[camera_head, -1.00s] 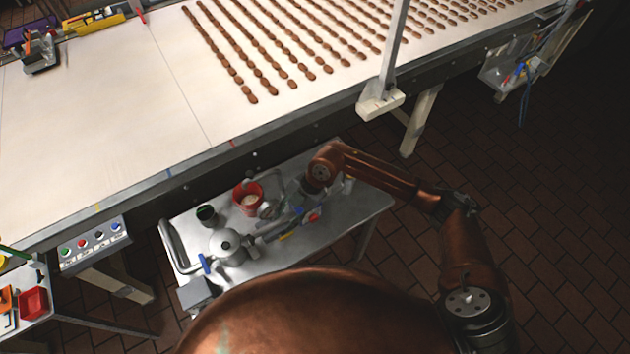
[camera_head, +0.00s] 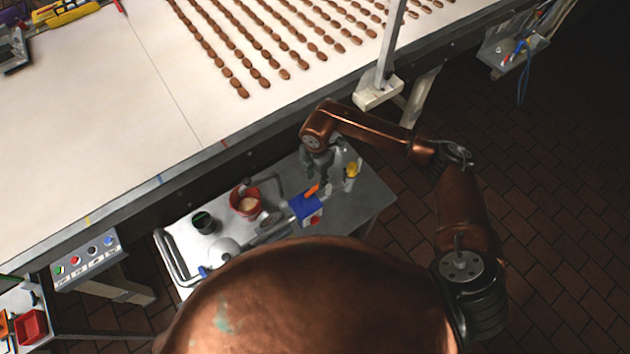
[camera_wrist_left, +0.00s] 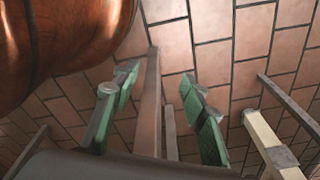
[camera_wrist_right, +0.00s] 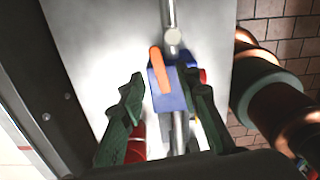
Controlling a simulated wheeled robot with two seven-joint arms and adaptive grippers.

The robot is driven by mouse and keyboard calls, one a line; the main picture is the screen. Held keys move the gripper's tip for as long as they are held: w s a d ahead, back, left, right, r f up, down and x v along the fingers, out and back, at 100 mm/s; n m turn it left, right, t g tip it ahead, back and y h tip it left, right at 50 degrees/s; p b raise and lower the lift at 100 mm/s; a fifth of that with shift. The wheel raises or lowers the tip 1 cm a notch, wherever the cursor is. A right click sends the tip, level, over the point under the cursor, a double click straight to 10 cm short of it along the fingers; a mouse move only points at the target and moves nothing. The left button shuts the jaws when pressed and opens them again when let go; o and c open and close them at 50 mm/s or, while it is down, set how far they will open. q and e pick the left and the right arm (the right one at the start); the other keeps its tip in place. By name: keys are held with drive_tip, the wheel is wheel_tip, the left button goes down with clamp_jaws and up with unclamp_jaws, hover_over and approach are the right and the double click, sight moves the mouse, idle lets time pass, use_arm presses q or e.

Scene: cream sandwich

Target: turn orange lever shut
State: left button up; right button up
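The orange lever (camera_head: 312,190) sits on a blue valve box (camera_head: 305,208) on the pipe over the small metal table. In the right wrist view the lever (camera_wrist_right: 157,68) lies roughly along the pipe, slightly tilted, on the blue box (camera_wrist_right: 172,98). My right gripper (camera_head: 319,168) is above and behind the box in the head view. In the right wrist view its green fingers (camera_wrist_right: 163,88) are apart, with lever and box showing between them; I cannot tell if they touch. My left gripper (camera_wrist_left: 160,80) is open and empty over the floor, outside the head view.
A red cup (camera_head: 236,203) and a dark green cup (camera_head: 203,222) stand on the metal table (camera_head: 372,195), left of the valve. A yellow-topped item (camera_head: 352,170) stands to its right. The conveyor (camera_head: 110,130) edge runs close behind. A button panel (camera_head: 87,258) is at left.

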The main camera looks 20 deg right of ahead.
sight(315, 188)
drive_tip(key=f, duration=0.3)
drive_tip(key=shift+a+f+p, duration=0.3)
drive_tip(key=shift+a+f, duration=0.1)
drive_tip(key=shift+w+f, duration=0.1)
drive_tip(key=shift+f, duration=0.25)
drive_tip(key=shift+d+f, duration=0.1)
drive_tip(key=shift+f, duration=0.15)
drive_tip(key=shift+c, duration=1.3)
use_arm(q)
drive_tip(key=shift+s+r, duration=0.2)
drive_tip(key=shift+s, duration=0.3)
drive_tip(key=shift+s+r, duration=0.2)
drive_tip(key=shift+s, duration=0.25)
use_arm(e)
clamp_jaws()
